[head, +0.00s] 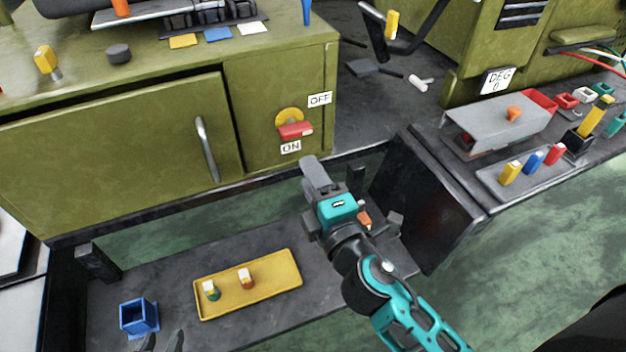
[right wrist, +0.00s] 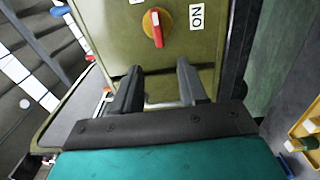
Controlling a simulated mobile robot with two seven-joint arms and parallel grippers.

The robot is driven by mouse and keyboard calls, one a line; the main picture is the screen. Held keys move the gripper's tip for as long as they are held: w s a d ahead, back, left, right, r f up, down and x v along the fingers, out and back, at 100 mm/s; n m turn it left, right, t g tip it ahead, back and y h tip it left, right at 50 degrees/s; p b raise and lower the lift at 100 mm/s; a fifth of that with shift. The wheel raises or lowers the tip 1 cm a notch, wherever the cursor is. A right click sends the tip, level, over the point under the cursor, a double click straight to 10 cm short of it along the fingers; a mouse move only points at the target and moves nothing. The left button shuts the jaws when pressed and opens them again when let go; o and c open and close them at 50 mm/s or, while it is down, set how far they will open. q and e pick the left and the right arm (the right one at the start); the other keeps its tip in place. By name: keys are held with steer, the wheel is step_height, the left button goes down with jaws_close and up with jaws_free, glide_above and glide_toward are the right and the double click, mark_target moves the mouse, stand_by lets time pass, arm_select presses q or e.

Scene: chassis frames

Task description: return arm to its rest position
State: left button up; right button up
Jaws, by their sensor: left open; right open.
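My right arm reaches in from the lower right in the head view. Its gripper (head: 316,172) is open and empty, just below and in front of the olive cabinet's switch panel. In the right wrist view the two fingers of this gripper (right wrist: 158,85) stand apart with nothing between them. The red switch handle (head: 295,130) on its yellow disc is beyond the fingertips, apart from them; it also shows in the right wrist view (right wrist: 157,28). My left gripper (head: 162,343) is open at the bottom edge of the head view; only its tips show.
A yellow tray (head: 285,284) with two small capped pieces and a blue box (head: 138,318) lie on the lower dark shelf. The cabinet door has a grey handle (head: 207,150). At right, a dark counter holds a grey cover (head: 495,118) and several coloured plugs.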

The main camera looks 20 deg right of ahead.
stand_by(0.3)
steer(key=s+d+f+m+g+p, duration=0.1)
steer(key=s+f+m+g, duration=0.2)
steer(key=s+f+m, duration=0.2)
steer(key=s+d+f+m+g+y+p, duration=0.1)
steer(key=s+f+m+g, duration=0.3)
steer(key=f+m, duration=0.7)
steer(key=shift+s+d+f, duration=0.4)
steer(key=shift+s+d, duration=0.2)
steer(key=shift+s, duration=0.4)
steer(key=shift+y, duration=0.3)
